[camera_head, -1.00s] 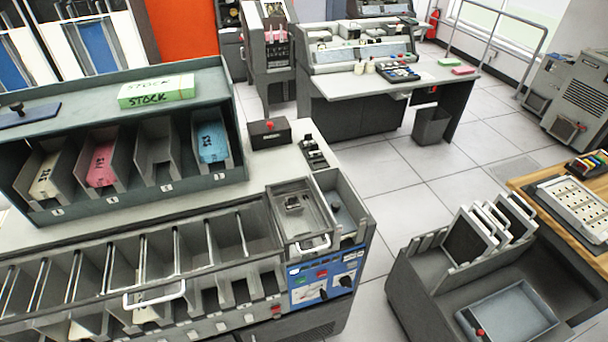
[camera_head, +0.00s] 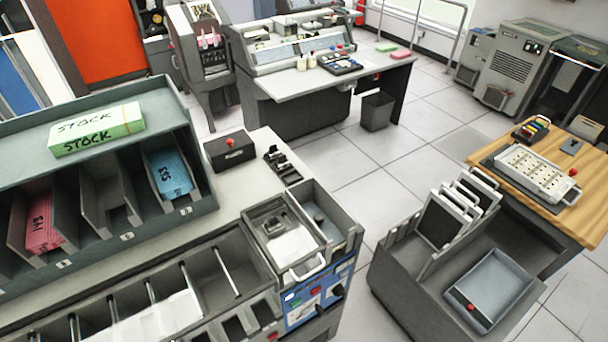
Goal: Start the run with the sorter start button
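The sorter is the long grey machine at the lower left, with a row of open pockets (camera_head: 225,265) split by metal rods. A blue control panel (camera_head: 303,311) is on its front right corner. The panel carries a small red button (camera_head: 315,290), a small white spot or button (camera_head: 289,297) and dark knobs. Which one is the start button cannot be read. A grey feed tray (camera_head: 253,228) with a pale white flat surface inside sits above the panel. Neither of my grippers shows in the view.
A green STOCK block (camera_head: 97,128) lies on the card rack (camera_head: 178,108). A grey cart (camera_head: 395,290) with a blue-grey tray stands to the right, across a strip of open floor (camera_head: 345,180).

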